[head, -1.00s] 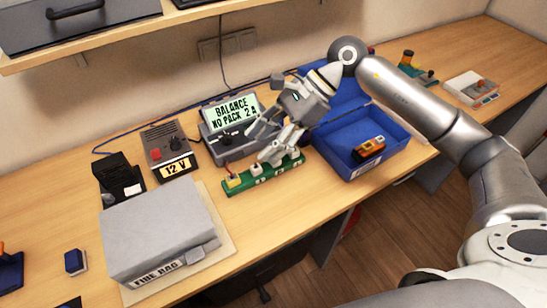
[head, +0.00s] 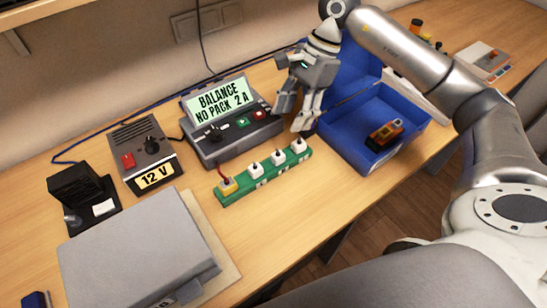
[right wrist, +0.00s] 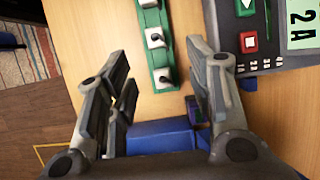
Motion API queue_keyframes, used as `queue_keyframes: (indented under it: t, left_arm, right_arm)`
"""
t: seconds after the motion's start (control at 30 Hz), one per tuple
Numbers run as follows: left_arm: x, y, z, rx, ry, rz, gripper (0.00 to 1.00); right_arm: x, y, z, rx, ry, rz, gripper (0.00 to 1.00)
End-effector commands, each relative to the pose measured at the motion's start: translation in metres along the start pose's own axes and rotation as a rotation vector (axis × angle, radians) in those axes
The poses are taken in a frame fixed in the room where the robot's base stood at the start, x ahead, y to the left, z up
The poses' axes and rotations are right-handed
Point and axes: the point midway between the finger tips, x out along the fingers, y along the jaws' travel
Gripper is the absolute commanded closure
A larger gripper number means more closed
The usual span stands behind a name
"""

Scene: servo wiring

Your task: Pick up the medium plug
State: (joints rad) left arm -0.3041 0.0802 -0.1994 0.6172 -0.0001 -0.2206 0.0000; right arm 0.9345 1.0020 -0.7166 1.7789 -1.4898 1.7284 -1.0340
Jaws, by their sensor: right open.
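I cannot tell from labels which is the medium one. My right gripper (head: 290,119) is open and empty, just behind the strip's right end. In the right wrist view, the open fingers (right wrist: 158,78) stand either side of the strip's end (right wrist: 166,85), with a white plug (right wrist: 155,38) farther along. My left gripper is out of view.
A blue open box (head: 352,152) with an orange-and-black item (head: 385,134) is right of the gripper. The balance charger (head: 232,140) is behind the strip. The 12 V supply (head: 147,152) and grey case (head: 135,255) are left. Bench in front of the strip is clear.

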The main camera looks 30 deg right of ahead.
Motion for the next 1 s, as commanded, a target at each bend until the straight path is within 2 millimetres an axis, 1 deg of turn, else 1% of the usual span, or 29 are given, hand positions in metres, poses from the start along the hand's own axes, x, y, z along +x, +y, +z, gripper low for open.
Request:
queue_keyframes:
  t: [0.03, 0.13, 0.33, 0.53, 0.73, 0.83, 0.9, 1.0]
  left_arm:
    - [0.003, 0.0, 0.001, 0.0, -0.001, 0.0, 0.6]
    - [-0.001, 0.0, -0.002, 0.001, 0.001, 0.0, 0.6]
    - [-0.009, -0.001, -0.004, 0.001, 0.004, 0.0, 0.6]
    - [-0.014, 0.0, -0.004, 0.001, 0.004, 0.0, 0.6]
    - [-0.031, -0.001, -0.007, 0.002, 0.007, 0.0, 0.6]
    - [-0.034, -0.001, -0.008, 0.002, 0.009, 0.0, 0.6]
    - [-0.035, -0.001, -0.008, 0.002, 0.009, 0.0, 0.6]
    - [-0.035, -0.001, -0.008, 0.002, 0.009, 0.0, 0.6]
  right_arm:
    - [0.006, 0.0, -0.001, 0.0, 0.0, 0.002, 0.52]
    - [0.018, 0.001, -0.001, 0.0, 0.0, 0.004, 0.52]
    - [0.048, 0.001, 0.0, 0.0, -0.001, 0.003, 0.52]
    - [0.061, 0.002, 0.0, 0.0, -0.001, 0.002, 0.52]
    - [0.085, 0.01, 0.002, 0.0, -0.003, 0.006, 0.52]
    - [0.1, 0.009, 0.001, 0.001, -0.002, 0.004, 0.52]
    - [0.106, 0.009, 0.001, 0.0, -0.002, 0.001, 0.52]
    - [0.11, 0.009, 0.0, -0.001, -0.001, 0.0, 0.52]
